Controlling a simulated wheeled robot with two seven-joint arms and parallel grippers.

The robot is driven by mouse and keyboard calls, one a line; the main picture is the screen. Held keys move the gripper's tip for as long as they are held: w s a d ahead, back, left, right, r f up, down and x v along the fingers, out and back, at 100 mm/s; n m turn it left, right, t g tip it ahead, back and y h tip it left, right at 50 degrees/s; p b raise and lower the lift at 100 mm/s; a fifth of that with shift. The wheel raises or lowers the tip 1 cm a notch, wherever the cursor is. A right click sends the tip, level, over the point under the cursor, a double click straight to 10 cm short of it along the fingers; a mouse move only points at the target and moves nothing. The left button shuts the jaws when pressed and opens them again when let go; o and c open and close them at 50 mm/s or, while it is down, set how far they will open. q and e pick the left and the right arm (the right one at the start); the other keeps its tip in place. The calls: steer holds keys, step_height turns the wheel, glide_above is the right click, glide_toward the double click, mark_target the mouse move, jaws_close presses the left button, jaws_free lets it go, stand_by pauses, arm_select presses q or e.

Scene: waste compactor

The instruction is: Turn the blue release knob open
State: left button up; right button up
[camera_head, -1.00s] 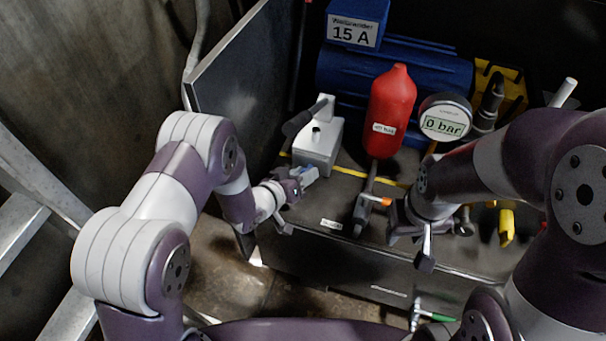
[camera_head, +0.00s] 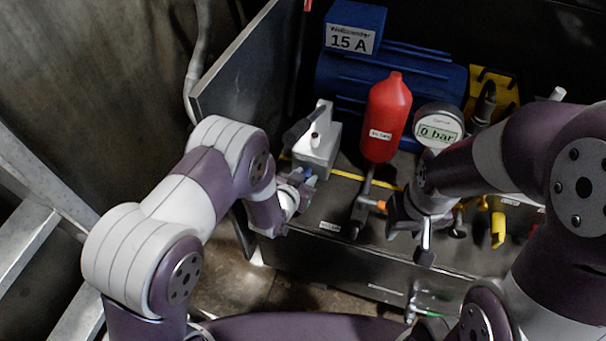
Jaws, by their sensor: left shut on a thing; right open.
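The blue release knob (camera_head: 308,173) shows as a small patch of blue at the front of the white box (camera_head: 318,152). My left gripper (camera_head: 303,180) is shut on the knob and hides most of it, so its angle cannot be told. My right gripper (camera_head: 393,209) is open, just right of the orange-tipped valve handle (camera_head: 375,204) below the red cylinder. I cannot tell whether it touches that handle.
A red cylinder (camera_head: 385,120) and a gauge reading 0 bar (camera_head: 438,133) stand behind my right gripper. A blue motor block (camera_head: 340,80) lies at the back. A grey panel (camera_head: 235,70) rises at the left. Yellow handles (camera_head: 497,228) sit at the right.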

arm_select(q)
steer(key=shift+s+d+m+t+y+p, duration=0.15)
steer(key=shift+m+y+p, duration=0.15)
steer(key=shift+m+y, duration=0.3)
steer(key=shift+w+d+m+t+y+p, duration=0.15)
steer(key=shift+m+y+p, duration=0.2)
steer(key=shift+m, duration=0.35)
steer(key=shift+s+a, duration=0.1)
steer(key=shift+s, duration=0.05)
steer(key=o, duration=1)
